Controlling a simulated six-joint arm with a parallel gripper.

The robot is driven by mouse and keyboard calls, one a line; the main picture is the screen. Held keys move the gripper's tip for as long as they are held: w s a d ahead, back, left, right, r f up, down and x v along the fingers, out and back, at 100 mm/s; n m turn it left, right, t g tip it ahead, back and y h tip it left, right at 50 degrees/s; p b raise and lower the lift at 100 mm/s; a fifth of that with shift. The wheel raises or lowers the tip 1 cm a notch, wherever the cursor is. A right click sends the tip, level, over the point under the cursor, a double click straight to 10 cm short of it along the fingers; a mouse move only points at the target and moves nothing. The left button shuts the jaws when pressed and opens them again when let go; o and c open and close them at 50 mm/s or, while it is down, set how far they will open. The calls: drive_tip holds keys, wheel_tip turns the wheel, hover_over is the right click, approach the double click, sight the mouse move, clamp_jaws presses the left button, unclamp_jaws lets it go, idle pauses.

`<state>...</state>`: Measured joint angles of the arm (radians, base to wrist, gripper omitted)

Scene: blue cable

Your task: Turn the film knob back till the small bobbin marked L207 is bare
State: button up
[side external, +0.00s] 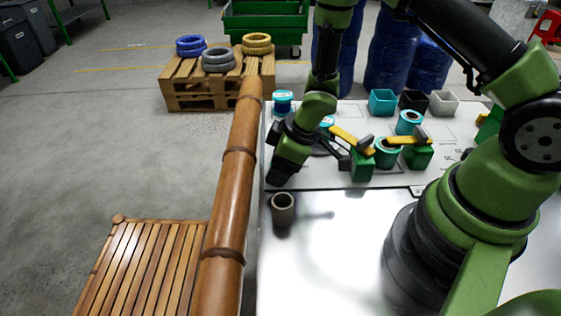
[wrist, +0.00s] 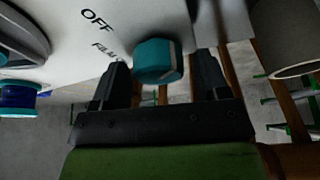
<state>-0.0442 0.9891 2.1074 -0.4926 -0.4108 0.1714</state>
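In the wrist view a teal knob (wrist: 158,60) with a pale stripe sits on the light panel (wrist: 95,62), beside printed words "OFF" and "FILM". My gripper (wrist: 160,78) is open, with one dark finger on each side of the knob and a visible gap to each. In the side external view my gripper (side external: 278,178) is low at the panel's left edge and hides the knob. A bobbin with blue winding (side external: 283,104) stands at the panel's back left; teal bobbins (side external: 409,122) and (side external: 386,152) stand further right. I cannot read L207 on any of them.
A brown cup (side external: 283,208) stands on the metal table just in front of my gripper. Green blocks with yellow bars (side external: 362,164) stand to the right. Small open bins (side external: 382,102) are at the back. A bamboo rail (side external: 229,200) runs along the left edge.

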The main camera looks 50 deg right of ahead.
drive_tip(key=c, duration=0.7)
drive_tip(key=shift+c, duration=0.2)
drive_tip(key=shift+n+g+y, duration=0.6)
drive_tip(key=shift+n, duration=1.8)
drive_tip(key=o, duration=0.9)
